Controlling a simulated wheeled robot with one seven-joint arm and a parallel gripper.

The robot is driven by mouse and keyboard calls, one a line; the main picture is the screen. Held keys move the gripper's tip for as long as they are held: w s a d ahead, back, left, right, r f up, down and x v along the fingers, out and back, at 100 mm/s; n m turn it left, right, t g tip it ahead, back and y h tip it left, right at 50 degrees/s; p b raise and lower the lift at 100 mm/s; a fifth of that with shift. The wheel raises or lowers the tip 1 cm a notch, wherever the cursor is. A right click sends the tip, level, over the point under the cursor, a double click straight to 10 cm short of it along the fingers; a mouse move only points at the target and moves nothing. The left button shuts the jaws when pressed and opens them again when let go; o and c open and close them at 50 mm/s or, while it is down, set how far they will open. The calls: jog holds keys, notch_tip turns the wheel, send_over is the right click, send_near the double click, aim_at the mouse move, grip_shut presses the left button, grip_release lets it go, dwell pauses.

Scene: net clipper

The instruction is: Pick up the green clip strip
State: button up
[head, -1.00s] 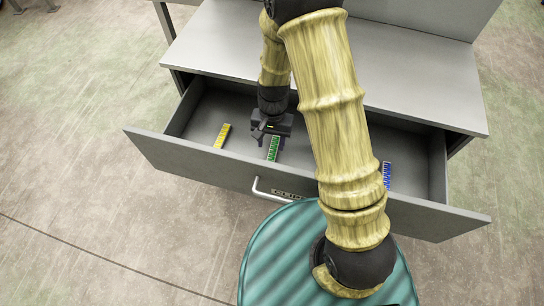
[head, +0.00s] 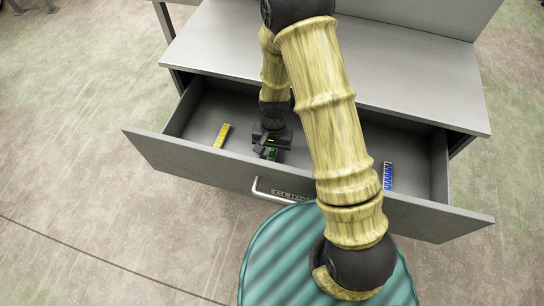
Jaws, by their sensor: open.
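The green clip strip (head: 272,154) lies in the open grey drawer, left of the drawer's middle. Only its near end shows; my gripper covers the rest. My gripper (head: 268,151) is open and low in the drawer, pointing down over the strip. Its fingers appear beside the strip, but I cannot tell how deep they reach or whether they touch it.
A yellow strip (head: 222,136) lies to the left in the drawer and a blue strip (head: 387,176) to the right. The drawer front (head: 190,166) with its handle (head: 268,194) rises close to my gripper. The grey worktop (head: 420,85) is clear.

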aim_at(272, 155)
jog(key=shift+c, duration=0.2)
grip_shut()
notch_tip(272, 155, up, 10)
jog(key=p, duration=0.2)
dwell(0.3)
dwell(0.4)
